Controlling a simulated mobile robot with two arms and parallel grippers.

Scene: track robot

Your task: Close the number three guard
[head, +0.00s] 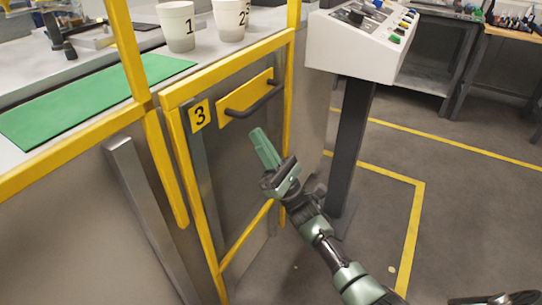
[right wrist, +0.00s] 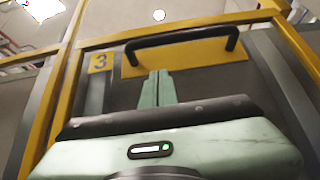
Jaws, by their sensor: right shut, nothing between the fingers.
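The number three guard (head: 222,160) is a dark panel in a yellow frame, with a yellow "3" label (head: 199,115) at its upper left. Its black bar handle (head: 252,99) sits on a yellow plate near the top. The guard also shows in the right wrist view (right wrist: 210,85), with the handle (right wrist: 182,36) above my fingers. My right gripper (head: 261,142) is shut and empty, its green fingers pointing up just below the handle in the picture. I cannot tell whether it touches the panel. It shows in the right wrist view too (right wrist: 158,85). My left gripper is out of view.
A white control box (head: 370,45) on a dark post (head: 351,145) stands right of the guard. White cups 1 (head: 177,28) and 2 (head: 229,22) and a green mat (head: 85,105) are on the counter behind the yellow rails.

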